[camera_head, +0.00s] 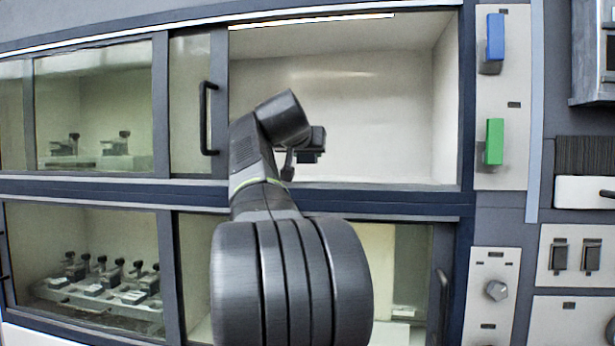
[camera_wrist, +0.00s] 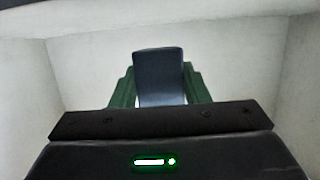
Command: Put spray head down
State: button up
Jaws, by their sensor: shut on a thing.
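The spray head (camera_wrist: 158,72), a dark blue-grey block with a rounded top edge, stands out between the two green fingers of my gripper (camera_wrist: 160,88) in the wrist view. The fingers are shut on it from both sides. In the head view my gripper (camera_head: 312,145) is inside the open upper right chamber (camera_head: 385,110), above its floor. My own arm hides part of it there, and I cannot clearly make out the spray head in that view. Pale, bare chamber walls surround the spray head in the wrist view.
A dark frame edge (camera_head: 400,200) runs below the chamber opening. A sliding door with a black handle (camera_head: 207,118) stands at its left. Blue (camera_head: 495,37) and green (camera_head: 494,141) blocks are on the right panel. Clamp fixtures (camera_head: 105,280) sit behind glass at lower left.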

jog(key=shift+f, duration=2.45)
jog(key=o, duration=0.9)
jog(key=shift+f+b, duration=0.2)
jog(key=shift+b, duration=0.15)
jog(key=o, duration=0.4)
jog(key=shift+r, duration=0.15)
jog(key=b+v, duration=0.2)
jog(key=v, duration=1)
jog(key=shift+w+r+b, duration=0.1)
jog(key=shift+b, duration=0.25)
